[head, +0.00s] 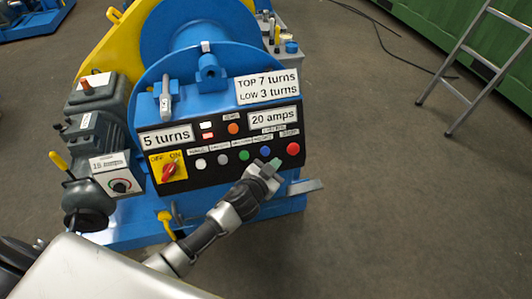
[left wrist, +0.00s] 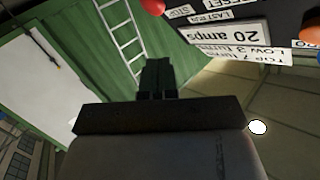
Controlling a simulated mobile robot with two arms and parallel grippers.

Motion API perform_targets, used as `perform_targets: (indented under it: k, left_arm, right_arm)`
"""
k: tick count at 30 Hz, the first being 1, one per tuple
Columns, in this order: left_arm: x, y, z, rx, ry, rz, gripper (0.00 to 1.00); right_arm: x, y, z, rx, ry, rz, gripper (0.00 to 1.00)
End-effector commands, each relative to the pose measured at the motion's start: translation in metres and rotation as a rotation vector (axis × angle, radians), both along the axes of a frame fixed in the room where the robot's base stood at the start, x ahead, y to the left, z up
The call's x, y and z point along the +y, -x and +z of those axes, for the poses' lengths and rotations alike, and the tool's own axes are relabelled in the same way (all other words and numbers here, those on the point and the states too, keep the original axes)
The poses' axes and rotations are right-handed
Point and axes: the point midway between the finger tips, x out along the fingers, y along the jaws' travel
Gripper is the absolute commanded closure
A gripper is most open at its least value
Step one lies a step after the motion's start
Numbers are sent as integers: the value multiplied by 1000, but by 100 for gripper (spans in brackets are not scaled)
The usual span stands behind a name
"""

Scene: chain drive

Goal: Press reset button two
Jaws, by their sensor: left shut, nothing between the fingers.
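The black control panel (head: 220,145) on the blue machine has a lower row of buttons: white (head: 200,164), grey (head: 222,159), green (head: 244,155), blue (head: 266,151) and red (head: 293,148). Their labels are too small to read surely, so I cannot tell which is reset button two. My left gripper (head: 272,167) is shut and empty, its tips just below the blue button, between green and red. I cannot tell whether it touches the panel. In the left wrist view the shut fingers (left wrist: 157,76) show below the panel's edge and the red button (left wrist: 153,5). My right gripper is not in view.
An orange button (head: 233,128) and red lights sit higher on the panel. A red switch (head: 169,170) on a yellow plate is at its left. A metal bar juts out at the machine's lower right (head: 303,187). A ladder (head: 478,65) stands at the right; the floor between is clear.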

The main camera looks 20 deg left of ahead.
Motion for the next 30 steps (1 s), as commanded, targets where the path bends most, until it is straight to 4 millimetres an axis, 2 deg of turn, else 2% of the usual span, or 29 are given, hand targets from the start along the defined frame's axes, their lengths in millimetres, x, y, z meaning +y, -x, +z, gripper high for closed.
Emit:
perform_targets:
  k: [6,15,30]
  left_arm:
    - [17,-24,-18,-1,-2,2,100]
    - [34,-49,-32,0,-1,2,100]
    - [38,-55,-33,0,1,1,100]
  right_arm:
    - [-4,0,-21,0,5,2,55]
    - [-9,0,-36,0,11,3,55]
    - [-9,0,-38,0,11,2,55]
